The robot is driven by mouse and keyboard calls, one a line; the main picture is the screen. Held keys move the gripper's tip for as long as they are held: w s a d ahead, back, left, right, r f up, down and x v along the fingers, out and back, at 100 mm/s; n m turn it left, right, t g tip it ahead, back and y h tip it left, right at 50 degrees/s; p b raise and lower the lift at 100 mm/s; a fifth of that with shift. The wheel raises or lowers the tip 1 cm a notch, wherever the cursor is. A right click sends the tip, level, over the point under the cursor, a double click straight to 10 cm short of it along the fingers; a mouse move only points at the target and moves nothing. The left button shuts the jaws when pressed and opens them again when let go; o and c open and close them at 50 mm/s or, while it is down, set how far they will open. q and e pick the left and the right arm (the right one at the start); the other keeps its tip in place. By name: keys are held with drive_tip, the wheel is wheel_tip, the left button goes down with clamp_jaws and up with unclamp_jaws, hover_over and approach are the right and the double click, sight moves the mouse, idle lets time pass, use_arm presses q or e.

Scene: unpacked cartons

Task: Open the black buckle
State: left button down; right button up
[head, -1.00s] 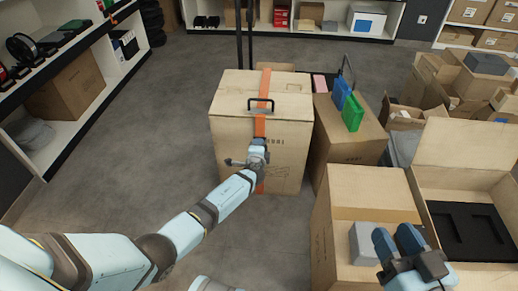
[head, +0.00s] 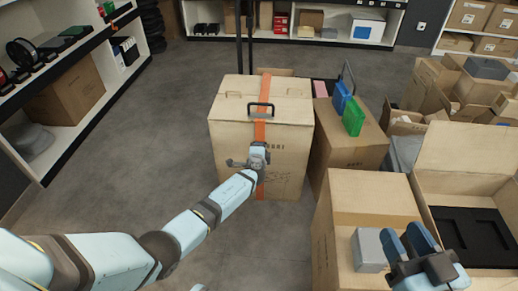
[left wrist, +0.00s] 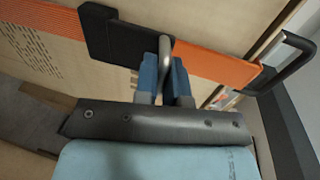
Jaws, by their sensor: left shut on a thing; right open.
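The black buckle (left wrist: 115,38) sits on an orange strap (left wrist: 215,62) around a large light wooden-looking box (head: 233,140). In the left wrist view a grey metal lever (left wrist: 164,52) shows at the buckle's right end. My left gripper (left wrist: 163,64) has its blue fingers shut on this lever. In the head view my left gripper (head: 258,152) is at the box's front face and hides the buckle. My right gripper (head: 408,240) is open and empty, above the carton at the lower right, beside a grey block (head: 369,250).
A black handle (head: 261,104) stands out from the box near its top front edge, close to my left gripper. Cartons (head: 350,140) crowd the right side, one with green and blue items on top. The grey floor (head: 110,190) on the left is clear.

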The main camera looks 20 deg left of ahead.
use_arm(q)
drive_tip(key=shift+s+f+t+b, duration=0.15)
drive_tip(key=shift+f+t+b, duration=0.15)
drive_tip(key=shift+b, duration=0.25)
drive_tip(key=s+t, duration=0.1)
drive_tip(key=t, duration=0.1)
drive_tip(key=f+t+y+b, duration=0.1)
drive_tip(key=t, duration=0.1)
drive_tip(key=s+d+f+t+y, duration=0.1)
drive_tip(key=t, duration=0.1)
drive_tip(key=shift+s+f+b, duration=0.15)
drive_tip(key=shift+s+b, duration=0.15)
drive_tip(key=shift+s, duration=0.05)
use_arm(e)
drive_tip(key=shift+w+d+n+t, duration=0.4)
drive_tip(key=shift+w+n+t, duration=0.15)
drive_tip(key=shift+n, duration=0.35)
drive_tip(key=shift+r, duration=0.1)
use_arm(q)
drive_tip(key=shift+f, duration=0.1)
use_arm(e)
drive_tip(key=shift+r+y, duration=0.25)
drive_tip(key=shift+y, duration=0.05)
